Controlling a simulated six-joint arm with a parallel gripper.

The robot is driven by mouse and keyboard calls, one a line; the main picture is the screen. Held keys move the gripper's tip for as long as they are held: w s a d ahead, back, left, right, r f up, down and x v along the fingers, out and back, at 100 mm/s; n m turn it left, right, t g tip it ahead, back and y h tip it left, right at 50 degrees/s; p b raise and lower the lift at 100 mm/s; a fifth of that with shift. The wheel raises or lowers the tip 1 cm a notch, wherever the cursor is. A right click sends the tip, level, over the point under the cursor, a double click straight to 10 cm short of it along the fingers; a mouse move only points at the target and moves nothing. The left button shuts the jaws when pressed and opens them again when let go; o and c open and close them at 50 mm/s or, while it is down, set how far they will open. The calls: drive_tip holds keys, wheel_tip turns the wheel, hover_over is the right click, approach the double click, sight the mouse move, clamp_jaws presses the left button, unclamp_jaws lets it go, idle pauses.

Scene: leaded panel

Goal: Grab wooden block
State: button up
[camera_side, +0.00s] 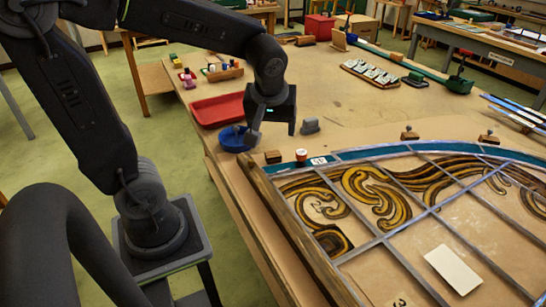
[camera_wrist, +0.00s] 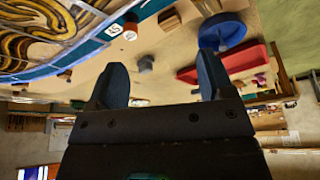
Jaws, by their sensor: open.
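In the wrist view a brown block (camera_wrist: 169,20) shows near the top, between the panel's edge and the blue bowl. My gripper (camera_side: 272,130) is open and empty above the table, close to the block in the side view. In the wrist view its two dark fingers (camera_wrist: 160,70) stand wide apart, with nothing between them. How high it is above the block is hard to tell.
A blue bowl (camera_side: 234,138) and a red tray (camera_side: 217,109) lie left of my gripper. A grey object (camera_side: 310,126) and a red-topped jar (camera_side: 301,158) are to the right. Two knobbed blocks (camera_side: 409,134) (camera_side: 488,138) sit along the panel's far edge.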

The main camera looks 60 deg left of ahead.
drive_tip(key=w+a+f+n+g+y, duration=0.1)
drive_tip(key=w+a+f+n, duration=0.2)
drive_tip(key=a+n, duration=0.1)
hover_over(273, 154)
drive_tip(key=s+d, duration=0.1)
drive_tip(key=d, duration=0.1)
drive_tip(key=shift+n, duration=0.3)
wheel_tip(273, 154, down, 8)
drive_tip(key=shift+d+r, duration=0.1)
drive_tip(key=shift+d, duration=0.05)
drive_tip(key=shift+w+x, duration=0.15)
drive_tip(key=shift+x, duration=1.2)
drive_tip(key=shift+w+x, duration=0.1)
drive_tip(key=shift+x, duration=1.25)
drive_tip(key=shift+r, duration=0.1)
drive_tip(key=c, duration=1)
drive_tip(key=shift+r, duration=0.1)
